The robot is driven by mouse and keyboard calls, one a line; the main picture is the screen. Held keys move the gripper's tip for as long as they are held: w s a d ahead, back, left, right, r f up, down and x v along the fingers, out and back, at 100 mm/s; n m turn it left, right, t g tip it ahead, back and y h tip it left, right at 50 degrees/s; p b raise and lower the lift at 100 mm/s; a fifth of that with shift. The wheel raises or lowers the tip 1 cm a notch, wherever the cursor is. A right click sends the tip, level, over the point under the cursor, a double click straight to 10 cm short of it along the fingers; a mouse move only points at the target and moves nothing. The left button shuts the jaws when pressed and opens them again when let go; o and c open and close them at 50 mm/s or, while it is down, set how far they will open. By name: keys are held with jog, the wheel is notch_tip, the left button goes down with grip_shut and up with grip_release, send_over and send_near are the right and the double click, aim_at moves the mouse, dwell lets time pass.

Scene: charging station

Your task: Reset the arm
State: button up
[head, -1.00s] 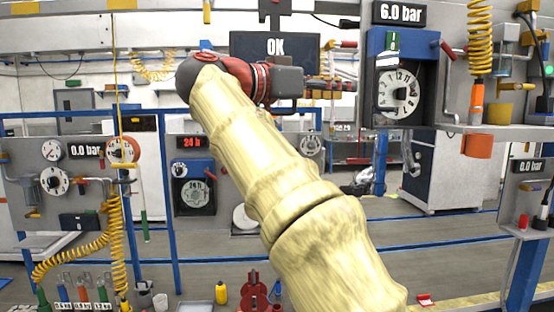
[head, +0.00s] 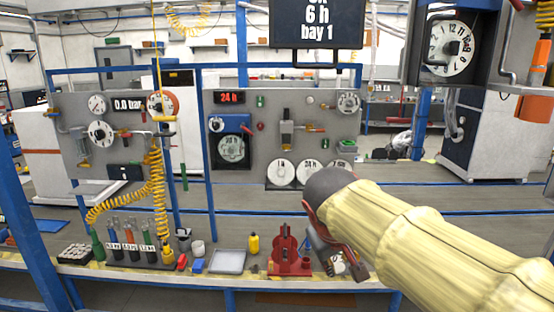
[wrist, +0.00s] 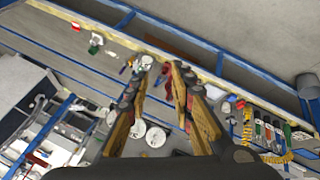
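My arm, in a cream sleeve (head: 440,235), enters the head view at the lower right and reaches left to a dark joint. My gripper (head: 343,262) hangs below that joint, low over the front bench, and is partly hidden by the arm. In the wrist view my gripper (wrist: 162,66) shows two fingers with tan sides and dark pads. A clear gap lies between the tips and nothing is held there.
A red stand (head: 290,255) is just left of my gripper on the bench. A grey tray (head: 228,261), yellow bottle (head: 253,244) and bottle rack (head: 130,255) stand further left. A gauge panel (head: 270,120) is behind. A display (head: 318,22) hangs above.

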jog(key=s+d+f+m+y, duration=0.1)
jog(key=s+f, duration=0.4)
jog(key=s, duration=0.6)
jog(key=s+d+f+m+y, duration=0.1)
jog(key=s+d+f+m, duration=0.2)
jog(key=s, duration=0.7)
jog(key=shift+s+d+f+y, duration=0.35)
jog(key=shift+d+f, duration=0.6)
jog(key=shift+f, duration=0.75)
